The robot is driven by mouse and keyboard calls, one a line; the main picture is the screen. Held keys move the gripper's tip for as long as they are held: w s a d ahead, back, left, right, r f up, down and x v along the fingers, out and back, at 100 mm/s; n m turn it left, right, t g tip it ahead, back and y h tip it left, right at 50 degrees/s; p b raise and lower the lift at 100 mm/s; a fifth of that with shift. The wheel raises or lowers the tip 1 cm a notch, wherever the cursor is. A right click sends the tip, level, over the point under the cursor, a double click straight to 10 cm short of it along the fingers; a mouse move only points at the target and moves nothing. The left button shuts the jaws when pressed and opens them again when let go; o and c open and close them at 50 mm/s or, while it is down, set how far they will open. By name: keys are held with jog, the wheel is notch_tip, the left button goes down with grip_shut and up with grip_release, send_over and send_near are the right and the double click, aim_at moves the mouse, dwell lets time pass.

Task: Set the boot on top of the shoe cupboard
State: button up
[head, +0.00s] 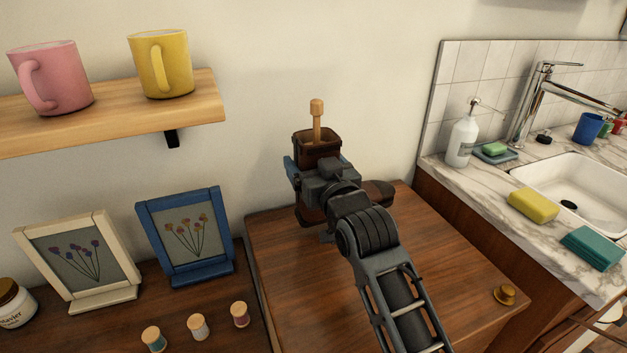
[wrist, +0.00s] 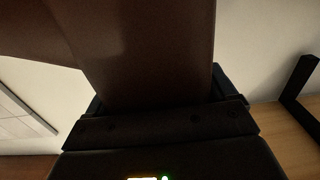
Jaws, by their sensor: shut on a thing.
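The brown boot (head: 318,145) is upright at the back of the wooden shoe cupboard (head: 430,270), near the wall. Its toe (head: 376,194) points right, and a pale wooden handle (head: 317,118) sticks up out of its shaft. My gripper (head: 318,168) is shut on the boot's shaft from the front, with blue fingers on either side. In the wrist view the brown shaft (wrist: 150,60) fills the space between the fingers. My arm hides most of the lower boot, so I cannot tell whether the sole touches the cupboard top.
A wall shelf (head: 110,128) with a pink mug (head: 55,78) and a yellow mug (head: 162,64) is at upper left. A brass knob (head: 505,295) sits front right. The sink counter (head: 470,185) rises at right.

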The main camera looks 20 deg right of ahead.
jog(key=shift+f, duration=1.9)
jog(key=shift+f, duration=0.2)
jog(key=o, duration=1.6)
jog(key=shift+s+r, duration=0.1)
jog(key=shift+s, duration=0.05)
jog(key=s, duration=1.1)
jog(key=shift+s+b, duration=0.35)
jog(key=shift+s, duration=0.05)
